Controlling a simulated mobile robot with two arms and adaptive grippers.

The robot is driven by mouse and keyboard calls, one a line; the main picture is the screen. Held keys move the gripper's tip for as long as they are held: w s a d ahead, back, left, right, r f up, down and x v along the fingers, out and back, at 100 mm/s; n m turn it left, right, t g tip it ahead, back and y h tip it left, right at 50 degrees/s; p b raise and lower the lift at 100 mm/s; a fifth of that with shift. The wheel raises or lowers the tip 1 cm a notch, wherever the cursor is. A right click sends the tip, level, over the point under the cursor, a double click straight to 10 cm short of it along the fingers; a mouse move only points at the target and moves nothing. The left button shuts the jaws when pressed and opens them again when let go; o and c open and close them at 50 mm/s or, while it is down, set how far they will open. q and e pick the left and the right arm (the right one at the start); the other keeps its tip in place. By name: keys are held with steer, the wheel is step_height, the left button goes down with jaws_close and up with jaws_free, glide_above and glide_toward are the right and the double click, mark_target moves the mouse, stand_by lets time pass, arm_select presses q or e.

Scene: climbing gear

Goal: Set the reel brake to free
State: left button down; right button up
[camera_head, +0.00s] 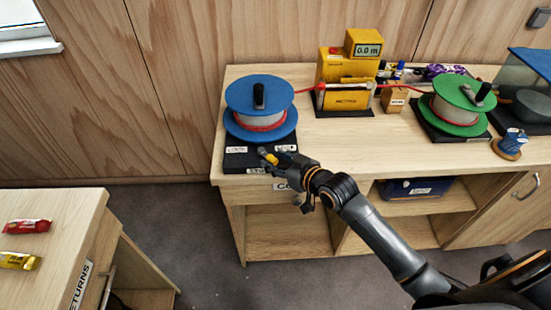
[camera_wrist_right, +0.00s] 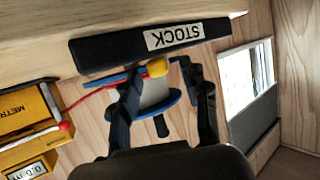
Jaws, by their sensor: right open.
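A blue reel (camera_head: 260,98) wound with pale and red line stands on a black base (camera_head: 240,160) at the left of the counter. The base's top has a label reading LOCK (camera_head: 237,149) and a second small label (camera_head: 285,148) to its right that I cannot read. The yellow brake knob (camera_head: 271,158) is at the front of the base, partly hidden by my right gripper (camera_head: 278,157). In the wrist view, turned upside down, the yellow knob (camera_wrist_right: 158,67) shows between the two open fingers of my right gripper (camera_wrist_right: 160,80). Contact cannot be told. My left gripper is not in view.
A yellow meter (camera_head: 345,75) with a 0.0 m display stands right of the reel, the red line running through it to a green reel (camera_head: 460,103). A STOCK label (camera_wrist_right: 187,34) faces front. A returns table (camera_head: 60,225) is at the lower left.

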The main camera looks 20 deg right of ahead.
steer(key=shift+w+a+f, duration=0.15)
steer(key=shift+w, duration=0.15)
steer(key=shift+c, duration=0.5)
jaws_close()
steer(key=shift+w+d+n+y+b, duration=0.1)
steer(key=shift+d+n+y+b, duration=0.2)
steer(key=shift+n+y, duration=0.15)
steer(key=shift+w+d+n+g+y+b, duration=0.2)
steer(key=shift+n+g+y+b, duration=0.2)
steer(key=shift+n+y+b, duration=0.2)
steer(key=shift+o, duration=0.5)
jaws_free()
steer(key=shift+s, duration=0.1)
